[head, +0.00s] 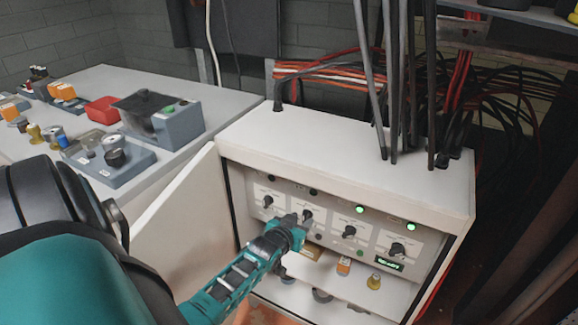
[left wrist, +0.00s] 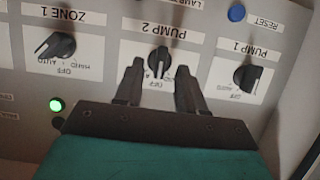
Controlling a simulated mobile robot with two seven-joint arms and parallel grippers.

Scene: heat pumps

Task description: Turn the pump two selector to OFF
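The pump two selector (left wrist: 158,62) is a black knob on a white plate marked PUMP 2, upside down in the left wrist view. Its pointer appears to face down there, towards the OFF mark. In the head view the same selector (head: 306,215) is second from left on the control panel, partly behind my gripper. My left gripper (left wrist: 158,82) is open, with one finger on each side of the knob; I cannot tell whether they touch it. In the head view the left gripper (head: 298,222) is at the panel. My right gripper is not in view.
The pump 1 selector (left wrist: 245,76) and zone 1 selector (left wrist: 54,47) flank the plate closely. A green lamp (head: 360,210) is lit above zone 1. The cabinet door (head: 185,225) stands open at left. Cables (head: 390,90) run down to the cabinet top.

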